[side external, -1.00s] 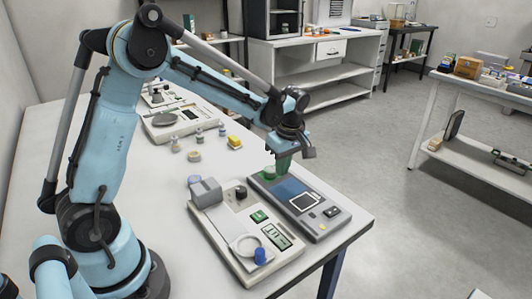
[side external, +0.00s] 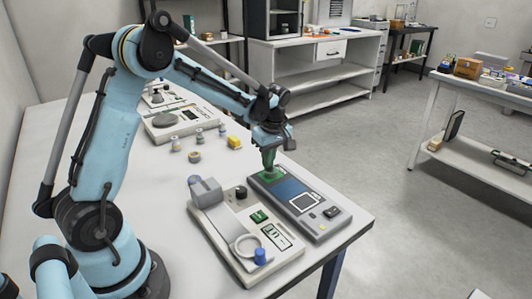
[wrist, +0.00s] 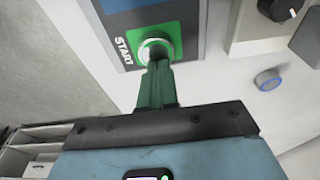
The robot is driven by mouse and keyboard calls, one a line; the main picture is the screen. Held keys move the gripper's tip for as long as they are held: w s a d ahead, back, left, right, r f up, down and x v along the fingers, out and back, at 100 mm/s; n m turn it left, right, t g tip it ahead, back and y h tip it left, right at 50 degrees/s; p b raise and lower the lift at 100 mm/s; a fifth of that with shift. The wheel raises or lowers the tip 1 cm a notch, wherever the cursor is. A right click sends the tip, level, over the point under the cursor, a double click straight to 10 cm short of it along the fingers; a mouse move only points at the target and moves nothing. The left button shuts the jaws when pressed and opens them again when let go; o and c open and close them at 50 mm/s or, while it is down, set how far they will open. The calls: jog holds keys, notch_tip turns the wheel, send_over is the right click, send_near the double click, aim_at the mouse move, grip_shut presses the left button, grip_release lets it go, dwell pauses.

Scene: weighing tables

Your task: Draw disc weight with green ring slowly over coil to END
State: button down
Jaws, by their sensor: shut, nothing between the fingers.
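The disc weight (wrist: 153,46), silvery with a green ring, sits on the green START patch of the flat grey device in the wrist view. My gripper (wrist: 157,72) has its green fingers shut at the near edge of the disc; I cannot tell whether they touch it. In the side view my gripper (side external: 269,169) points down at the far-left end of the device (side external: 325,232). A blue strip (side external: 291,191) runs from there toward a white square outline (side external: 304,202). The END mark is not legible, and the fingers hide part of the START patch.
A white device (side external: 238,258) with a ramp, ring and blue knob stands close on the left. A blue-ringed disc (wrist: 268,79) lies on the table. The table's right edge is close to the grey device.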

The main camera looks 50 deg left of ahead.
jog(key=shift+d+f, duration=0.1)
jog(key=shift+f, duration=0.25)
jog(key=d, duration=1.4)
jog(key=shift+d, duration=0.25)
jog(key=shift+r, duration=0.75)
jog(key=shift+d+r, duration=0.1)
jog(key=shift+d, duration=0.1)
jog(key=d, duration=1.1)
jog(key=shift+d, duration=0.3)
jog(key=c, duration=1.8)
grip_release()
jog(key=shift+c, duration=0.2)
